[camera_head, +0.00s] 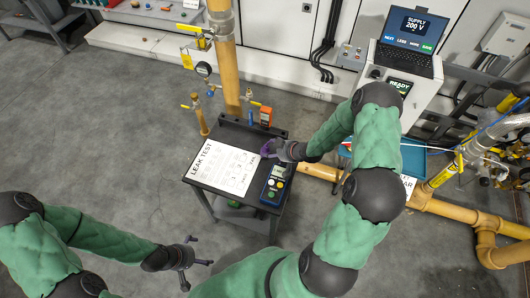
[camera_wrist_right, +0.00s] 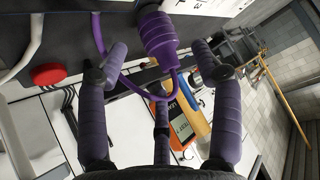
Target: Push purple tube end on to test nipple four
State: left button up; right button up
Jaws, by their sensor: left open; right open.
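The purple tube shows in the wrist view as a thin curved line with a thick ribbed purple end (camera_wrist_right: 158,38). In the head view a small purple piece of the tube (camera_head: 265,150) lies at my right gripper on the cart top. My right gripper (camera_head: 271,149) is open; in the wrist view its spread fingers (camera_wrist_right: 160,58) stand either side of the ribbed end, with gaps visible. Whether a finger touches the tube is unclear. I cannot pick out test nipple four. My left gripper (camera_head: 194,261) is open and empty above the floor, left of the cart.
The dark cart (camera_head: 210,196) carries a white leak test sheet (camera_head: 222,166) and a tester with buttons (camera_head: 275,186). An orange device (camera_head: 265,116) stands behind, by a yellow pipe (camera_head: 226,70). A laptop (camera_head: 408,42) sits on the cabinet at right.

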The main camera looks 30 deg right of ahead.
aim_at(268, 151)
jog(key=b+x, duration=0.2)
jog(key=x, duration=0.2)
jog(key=shift+a+f, duration=0.15)
jog(key=shift+f, duration=0.05)
jog(key=shift+w+f, duration=0.2)
jog(key=shift+w, duration=0.15)
jog(key=c, duration=1.2)
